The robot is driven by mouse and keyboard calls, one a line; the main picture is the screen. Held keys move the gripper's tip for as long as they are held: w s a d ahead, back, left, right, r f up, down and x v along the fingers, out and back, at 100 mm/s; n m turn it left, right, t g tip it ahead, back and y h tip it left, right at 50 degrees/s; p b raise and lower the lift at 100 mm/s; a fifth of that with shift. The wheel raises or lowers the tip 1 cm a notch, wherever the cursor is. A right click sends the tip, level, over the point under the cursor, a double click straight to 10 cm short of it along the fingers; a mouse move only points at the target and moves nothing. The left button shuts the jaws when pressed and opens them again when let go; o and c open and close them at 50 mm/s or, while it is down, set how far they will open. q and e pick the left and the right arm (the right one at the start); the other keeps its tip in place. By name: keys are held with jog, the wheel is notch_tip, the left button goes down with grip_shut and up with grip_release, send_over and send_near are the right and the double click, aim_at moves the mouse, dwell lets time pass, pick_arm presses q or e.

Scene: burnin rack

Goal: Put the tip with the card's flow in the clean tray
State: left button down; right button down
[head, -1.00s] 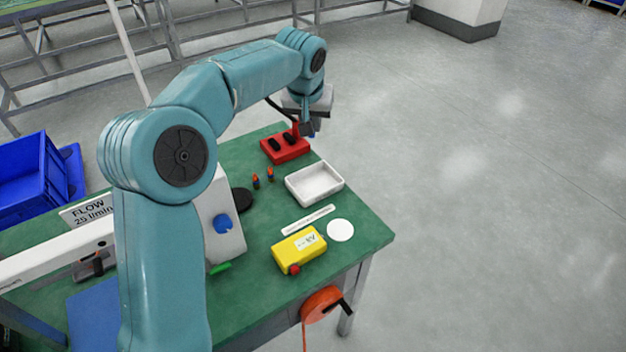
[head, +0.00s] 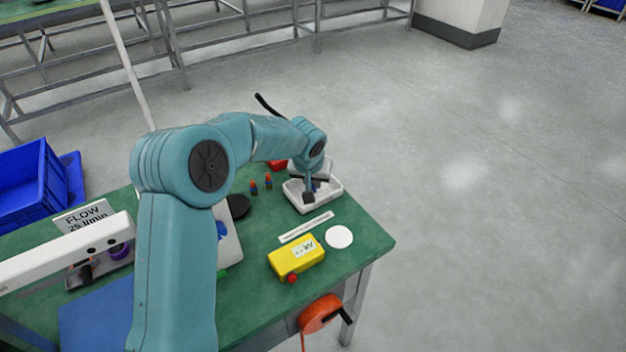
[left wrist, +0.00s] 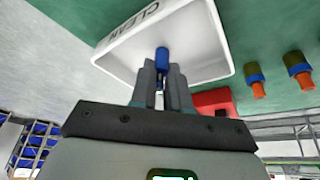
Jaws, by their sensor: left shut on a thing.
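The card (head: 85,217) reads FLOW 25 l/min and stands at the left of the green bench. The white tray (head: 323,206) sits near the bench's far right side; in the left wrist view the tray (left wrist: 218,72) is marked CLEAN. My left gripper (head: 309,196) reaches down at the tray. In the left wrist view, my left gripper (left wrist: 162,70) is shut on a blue tip (left wrist: 162,54), which shows against the tray's inside. I cannot tell whether the tip touches the tray floor. Two blue-and-orange tips (head: 254,187) (head: 268,181) stand left of the tray. My right gripper is not in view.
A red block (head: 277,165) is partly hidden behind the arm. A yellow box (head: 297,257), a white strip (head: 306,227) and a white disc (head: 339,237) lie in front of the tray. A black disc (head: 238,206) lies left. An orange reel (head: 320,313) hangs at the bench edge.

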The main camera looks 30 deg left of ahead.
pick_arm(q)
jog(key=shift+s+f+b, duration=0.1)
jog(key=shift+f+b, duration=0.05)
jog(key=shift+b, duration=0.15)
jog(key=c, duration=1.1)
grip_release()
jog(key=shift+r+p, duration=0.4)
jog(key=shift+r, duration=0.05)
jog(key=v, duration=1.1)
jog(key=shift+s+r, duration=0.2)
jog(key=shift+s, duration=0.05)
